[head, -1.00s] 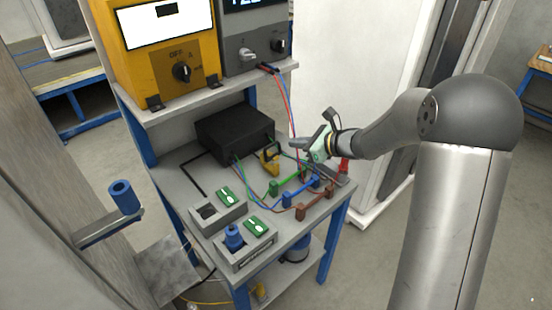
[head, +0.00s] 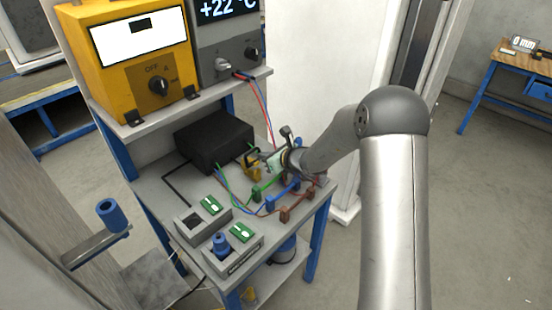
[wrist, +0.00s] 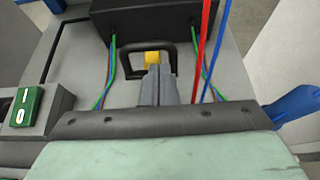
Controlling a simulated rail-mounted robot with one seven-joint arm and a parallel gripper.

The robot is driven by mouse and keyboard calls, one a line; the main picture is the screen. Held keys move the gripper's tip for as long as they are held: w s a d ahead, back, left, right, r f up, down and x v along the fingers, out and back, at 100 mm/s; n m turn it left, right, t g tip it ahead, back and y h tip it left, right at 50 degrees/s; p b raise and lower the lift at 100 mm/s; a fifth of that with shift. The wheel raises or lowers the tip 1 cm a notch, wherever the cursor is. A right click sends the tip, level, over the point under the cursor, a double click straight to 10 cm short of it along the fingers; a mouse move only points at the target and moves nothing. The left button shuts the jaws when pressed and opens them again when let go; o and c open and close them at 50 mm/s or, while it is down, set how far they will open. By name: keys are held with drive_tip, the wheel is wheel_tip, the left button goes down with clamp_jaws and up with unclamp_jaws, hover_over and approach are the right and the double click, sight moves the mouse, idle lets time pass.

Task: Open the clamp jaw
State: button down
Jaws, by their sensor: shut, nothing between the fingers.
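A yellow part (head: 252,170) with a black loop-shaped handle stands on the bench in front of a black box; I cannot tell whether it is the clamp. In the wrist view the yellow part (wrist: 152,57) shows just beyond my fingertips, framed by the black loop (wrist: 174,60). My gripper (wrist: 158,70) is shut and empty, its two grey fingers together, pointing at the yellow part. I cannot tell whether they touch. In the head view my gripper (head: 262,157) is over the back of the bench. Green (head: 262,190), blue (head: 283,194) and brown (head: 297,204) clamp-like parts stand nearer the front.
The black box (head: 212,140) sits behind. Red and blue cables (wrist: 207,50) hang close to the right of my fingers. Switch boxes (head: 203,222) with green rockers stand at the front left. A shelf (head: 200,97) with a yellow meter is above.

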drive_tip(key=shift+w+a+r, duration=0.2)
drive_tip(key=shift+w+a, duration=0.25)
drive_tip(key=shift+r, duration=0.15)
drive_tip(key=shift+w+a+r+p, duration=0.15)
drive_tip(key=shift+p, duration=0.4)
